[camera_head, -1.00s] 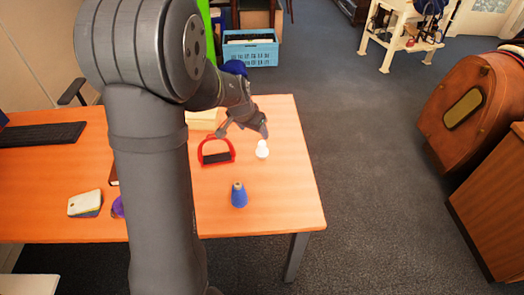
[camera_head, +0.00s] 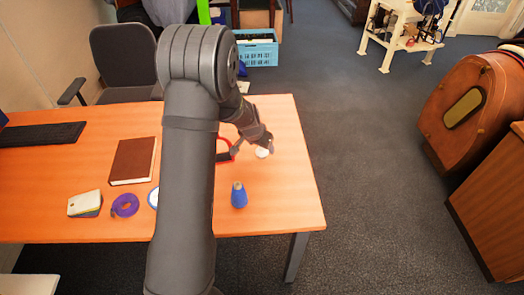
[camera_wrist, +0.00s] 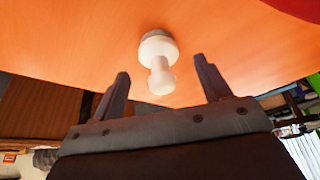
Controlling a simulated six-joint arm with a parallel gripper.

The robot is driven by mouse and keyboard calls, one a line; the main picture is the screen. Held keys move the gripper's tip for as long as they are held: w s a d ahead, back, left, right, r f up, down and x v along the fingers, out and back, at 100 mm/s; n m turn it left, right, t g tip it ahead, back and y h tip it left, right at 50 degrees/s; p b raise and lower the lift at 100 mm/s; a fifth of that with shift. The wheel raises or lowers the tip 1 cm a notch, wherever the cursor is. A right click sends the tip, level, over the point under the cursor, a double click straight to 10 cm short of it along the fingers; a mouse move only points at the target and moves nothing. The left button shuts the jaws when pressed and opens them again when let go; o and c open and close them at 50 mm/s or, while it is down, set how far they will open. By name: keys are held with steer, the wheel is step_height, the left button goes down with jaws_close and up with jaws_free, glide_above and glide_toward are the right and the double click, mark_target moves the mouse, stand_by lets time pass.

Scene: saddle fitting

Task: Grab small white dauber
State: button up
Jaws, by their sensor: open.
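The small white dauber (camera_head: 263,153) stands on the orange table (camera_head: 285,200), partly hidden behind my gripper (camera_head: 255,148) in the head view. In the wrist view the white dauber (camera_wrist: 158,62) shows whole, with a wide base on the table and a narrower neck and rounded end pointing toward my gripper (camera_wrist: 162,85). The two fingers stand apart on either side of the dauber's end, with clear gaps. The gripper is open and empty.
A red stirrup (camera_head: 224,151) lies just left of my gripper. A blue cone-shaped spool (camera_head: 239,196) stands nearer the front. A brown book (camera_head: 133,161), purple tape roll (camera_head: 125,205) and cards (camera_head: 85,203) lie left. The table's right edge is close to the dauber.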

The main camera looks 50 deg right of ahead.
steer(key=shift+x, duration=1.4)
steer(key=c, duration=1)
steer(key=shift+c, duration=0.4)
steer(key=shift+r, duration=0.1)
